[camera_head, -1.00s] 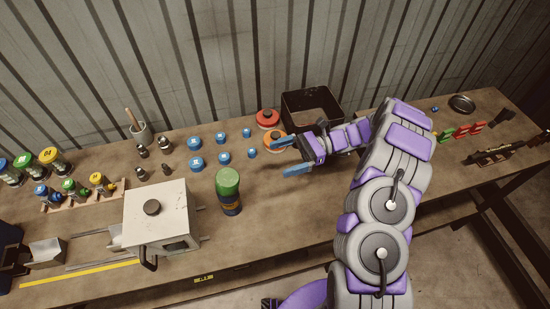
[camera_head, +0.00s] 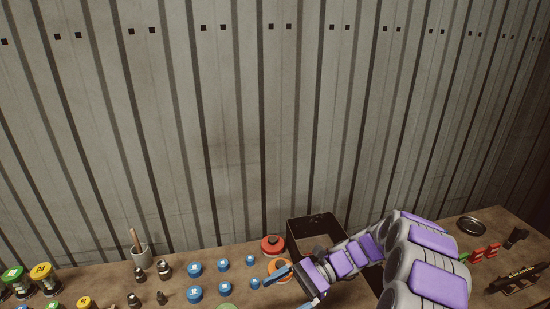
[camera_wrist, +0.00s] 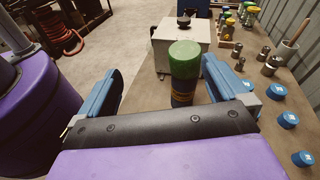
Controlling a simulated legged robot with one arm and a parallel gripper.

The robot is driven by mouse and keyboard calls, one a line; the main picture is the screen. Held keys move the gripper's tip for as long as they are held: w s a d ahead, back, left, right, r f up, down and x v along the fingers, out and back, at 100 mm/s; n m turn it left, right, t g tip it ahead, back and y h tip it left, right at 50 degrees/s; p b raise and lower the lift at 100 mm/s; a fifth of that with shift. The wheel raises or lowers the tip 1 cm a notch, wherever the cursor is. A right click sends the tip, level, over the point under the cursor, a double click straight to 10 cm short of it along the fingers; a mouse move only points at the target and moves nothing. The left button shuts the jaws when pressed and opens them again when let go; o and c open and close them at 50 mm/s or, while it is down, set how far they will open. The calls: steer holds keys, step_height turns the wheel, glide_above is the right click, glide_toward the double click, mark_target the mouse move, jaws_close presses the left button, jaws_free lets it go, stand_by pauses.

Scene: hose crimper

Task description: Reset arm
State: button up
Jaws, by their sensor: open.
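My gripper (camera_head: 291,288) is above the right part of the workbench (camera_head: 360,295) in the head view, beside the orange round piece (camera_head: 281,267) and in front of the dark square bin (camera_head: 292,238). Its two blue fingers are spread apart with nothing between them. In the wrist view my gripper (camera_wrist: 165,92) is open too, its fingers at left and right. Beyond them stands a green-topped dark bottle (camera_wrist: 184,60), upright and apart from the fingers. Behind the bottle is a white box-shaped machine (camera_wrist: 160,45) with a black knob.
Several blue caps (camera_head: 195,268) and dark metal fittings (camera_head: 164,269) stand left of my gripper. A red round piece (camera_head: 272,244) is close to the bin. A cup with a stick (camera_head: 140,254) stands near the corrugated wall (camera_head: 200,130). A dark dish (camera_head: 471,226) lies at right.

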steer(key=s+r+n+h+b, duration=0.1)
steer(key=s+r+n+h, duration=0.25)
steer(key=s, duration=0.35)
steer(key=s+r+n+h+b, duration=0.1)
steer(key=s+r+n+h, duration=0.2)
steer(key=s, duration=0.5)
steer(key=s+d+f+n+t+h+b, duration=0.1)
steer(key=s+d+n+t+h, duration=0.3)
steer(key=s+d+h, duration=0.4)
steer(key=shift+s+d+f+t, duration=0.85)
steer(key=shift+s+d, duration=1.05)
steer(key=shift+s, duration=0.75)
steer(key=shift+r+n, duration=0.1)
steer(key=shift+n, duration=0.15)
